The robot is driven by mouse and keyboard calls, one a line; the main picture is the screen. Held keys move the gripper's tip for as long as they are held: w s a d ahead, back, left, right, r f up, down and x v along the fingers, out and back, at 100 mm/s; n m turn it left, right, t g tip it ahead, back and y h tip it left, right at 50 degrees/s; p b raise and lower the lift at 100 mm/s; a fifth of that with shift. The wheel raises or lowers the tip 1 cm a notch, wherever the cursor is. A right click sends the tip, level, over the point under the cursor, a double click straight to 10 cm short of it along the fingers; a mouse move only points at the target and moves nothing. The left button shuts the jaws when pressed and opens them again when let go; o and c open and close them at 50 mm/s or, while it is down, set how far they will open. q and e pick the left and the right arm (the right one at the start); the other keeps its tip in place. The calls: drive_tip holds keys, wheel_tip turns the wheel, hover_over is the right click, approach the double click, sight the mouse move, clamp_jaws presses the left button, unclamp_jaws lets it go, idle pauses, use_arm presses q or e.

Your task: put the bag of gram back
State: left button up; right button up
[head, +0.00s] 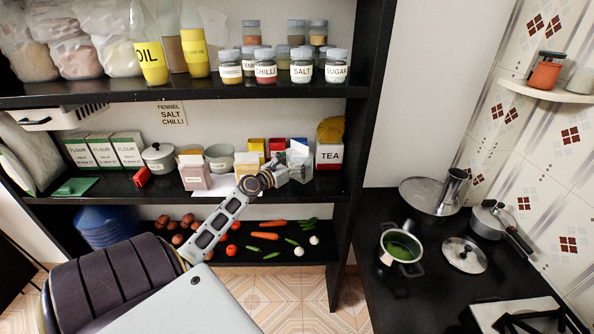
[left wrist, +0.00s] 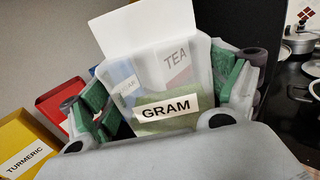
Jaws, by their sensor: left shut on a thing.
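The bag of gram (left wrist: 165,113) is a clear pouch with a "GRAM" label and greenish contents at its bottom. In the left wrist view it is between the green-padded fingers of my left gripper (left wrist: 165,100), which is shut on it. In the head view my left gripper (head: 292,172) is at the middle shelf, right of centre, with the bag (head: 299,153) small and partly hidden at its fingers. The "TEA" box (head: 329,155) is just right of it and shows through the bag in the wrist view. My right gripper is not in view.
The middle shelf (head: 125,187) also holds flour boxes (head: 101,152), pots and a pink container (head: 195,178). Coloured spice boxes (head: 267,146) stand behind my gripper. The upper shelf is close above. A dark upright (head: 362,130) bounds the right, beside the counter with pots.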

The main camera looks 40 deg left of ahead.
use_arm(q)
drive_tip(key=shift+f+b, duration=0.7)
drive_tip(key=shift+f, duration=1.05)
drive_tip(key=shift+f, duration=0.15)
drive_tip(key=o, duration=0.9)
drive_tip(key=s+b, duration=0.1)
drive_tip(key=s, duration=1.1)
drive_tip(key=shift+b, duration=0.3)
